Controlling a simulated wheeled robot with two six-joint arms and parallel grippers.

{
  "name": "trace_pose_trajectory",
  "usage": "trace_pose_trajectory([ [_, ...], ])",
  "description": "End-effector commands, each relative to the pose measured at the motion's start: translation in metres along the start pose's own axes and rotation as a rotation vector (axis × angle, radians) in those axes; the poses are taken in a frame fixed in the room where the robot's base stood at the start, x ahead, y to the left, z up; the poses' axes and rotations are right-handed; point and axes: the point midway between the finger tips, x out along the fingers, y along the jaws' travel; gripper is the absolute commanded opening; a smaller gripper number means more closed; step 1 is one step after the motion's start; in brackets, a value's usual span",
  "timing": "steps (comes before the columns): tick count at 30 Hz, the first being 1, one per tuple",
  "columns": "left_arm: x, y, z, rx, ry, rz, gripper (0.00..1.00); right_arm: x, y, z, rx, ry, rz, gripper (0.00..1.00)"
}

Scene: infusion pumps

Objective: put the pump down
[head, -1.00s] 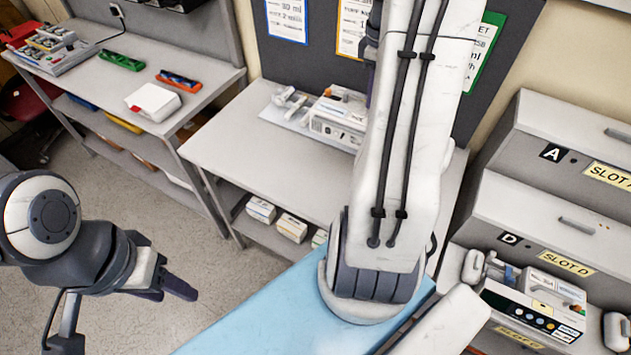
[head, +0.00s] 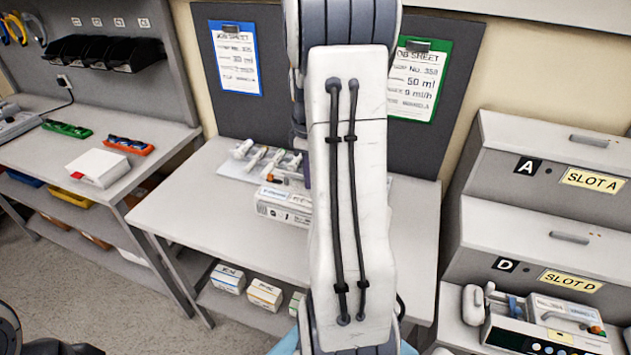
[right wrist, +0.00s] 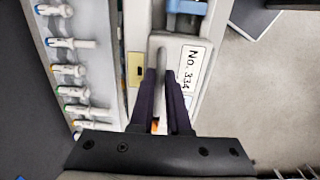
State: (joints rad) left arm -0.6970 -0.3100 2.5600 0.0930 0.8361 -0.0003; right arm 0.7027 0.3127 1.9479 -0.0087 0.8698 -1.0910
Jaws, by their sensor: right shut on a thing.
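A white pump (head: 283,205) is at the worktable's bare grey top (head: 205,190), just in front of a pale tray of syringes; my right arm hides its right part. In the right wrist view the pump (right wrist: 190,75) bears a label reading "No. 334". My right gripper (right wrist: 162,85) is shut on its grey handle. The gripper is mostly hidden behind my arm in the head view. I cannot tell whether the pump's base touches the table. Only a dark part of my left arm shows at the bottom left; its gripper is out of view.
The syringe tray (right wrist: 100,35) lies close beside the pump. Another pump (head: 550,325) sits at slot D on the right. Boxes (head: 264,293) stand on the shelf below. A side bench (head: 40,150) holds a white box and small trays. The table's left front is clear.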

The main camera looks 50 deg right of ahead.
Motion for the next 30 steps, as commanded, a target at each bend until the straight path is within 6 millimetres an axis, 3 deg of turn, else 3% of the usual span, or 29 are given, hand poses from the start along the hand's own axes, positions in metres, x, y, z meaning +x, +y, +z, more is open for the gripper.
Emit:
trace_pose_trajectory([
  [6, -0.013, 0.001, -0.001, 0.000, 0.000, 0.000, 0.50, 0.022, -0.012, -0.042, -0.005, 0.000, 0.000, 0.00],
  [12, -0.019, 0.001, -0.001, -0.001, 0.000, 0.000, 0.50, 0.039, -0.018, -0.067, -0.002, 0.001, 0.001, 0.00],
  [17, -0.020, 0.002, -0.001, -0.001, 0.000, 0.000, 0.50, 0.045, -0.020, -0.073, 0.001, 0.002, 0.003, 0.00],
  [25, -0.030, 0.002, -0.002, -0.001, 0.000, 0.000, 0.50, 0.076, -0.021, -0.073, 0.001, -0.001, 0.000, 0.00],
  [30, -0.030, 0.002, -0.002, -0.001, 0.000, 0.000, 0.50, 0.084, -0.021, -0.073, 0.001, 0.001, 0.003, 0.00],
])
